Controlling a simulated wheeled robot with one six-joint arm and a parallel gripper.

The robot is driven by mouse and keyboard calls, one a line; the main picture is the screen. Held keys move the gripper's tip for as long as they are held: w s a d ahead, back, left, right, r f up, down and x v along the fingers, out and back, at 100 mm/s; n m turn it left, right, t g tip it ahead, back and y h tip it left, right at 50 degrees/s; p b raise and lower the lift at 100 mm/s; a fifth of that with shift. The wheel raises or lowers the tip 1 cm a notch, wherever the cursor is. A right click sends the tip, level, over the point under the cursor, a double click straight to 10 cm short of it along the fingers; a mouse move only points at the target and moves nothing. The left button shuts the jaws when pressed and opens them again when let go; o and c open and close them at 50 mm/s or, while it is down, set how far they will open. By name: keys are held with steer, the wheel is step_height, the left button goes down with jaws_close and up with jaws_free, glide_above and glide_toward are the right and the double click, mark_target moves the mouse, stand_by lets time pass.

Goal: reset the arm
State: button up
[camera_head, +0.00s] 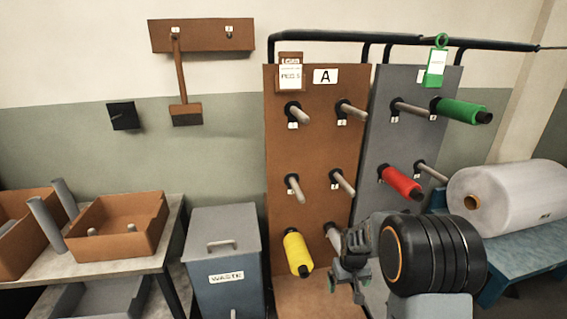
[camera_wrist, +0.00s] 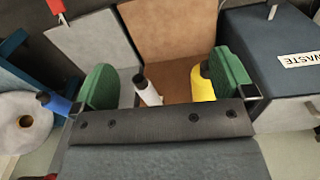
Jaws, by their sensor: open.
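My gripper (camera_head: 350,284) is in front of the lower right part of brown board A (camera_head: 318,148), near its lowest pegs. In the wrist view my gripper (camera_wrist: 166,80) shows two green finger pads spread apart. A white cylinder with a dark tip (camera_wrist: 149,92) appears between them, apparently not gripped. The yellow spool (camera_head: 297,254) sits on the board's lower left peg; it also shows in the wrist view (camera_wrist: 202,88), partly behind one finger. My arm hides part of the lower right peg (camera_head: 332,234).
The grey board (camera_head: 387,150) carries a red spool (camera_head: 401,183) and a green spool (camera_head: 461,110). A waste bin (camera_head: 224,255) stands left of board A. A white roll (camera_head: 510,195) lies on a blue stand at right. A blue cylinder (camera_wrist: 54,103) shows beside one finger.

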steer(key=s+a+r+t+p, duration=0.1)
steer(key=s+r+p, duration=0.4)
steer(key=r, duration=0.7)
steer(key=s+a+r+m+t+p, duration=0.1)
steer(key=s+r+p, duration=0.5)
steer(key=r, duration=0.6)
steer(key=s+a+r+t+p, duration=0.1)
steer(key=s+r+p, duration=0.4)
steer(key=r, duration=0.7)
steer(key=shift+s+a+r+p, duration=0.15)
steer(key=shift+s+p, duration=0.15)
steer(key=shift+s, duration=0.4)
steer(key=shift+c, duration=0.4)
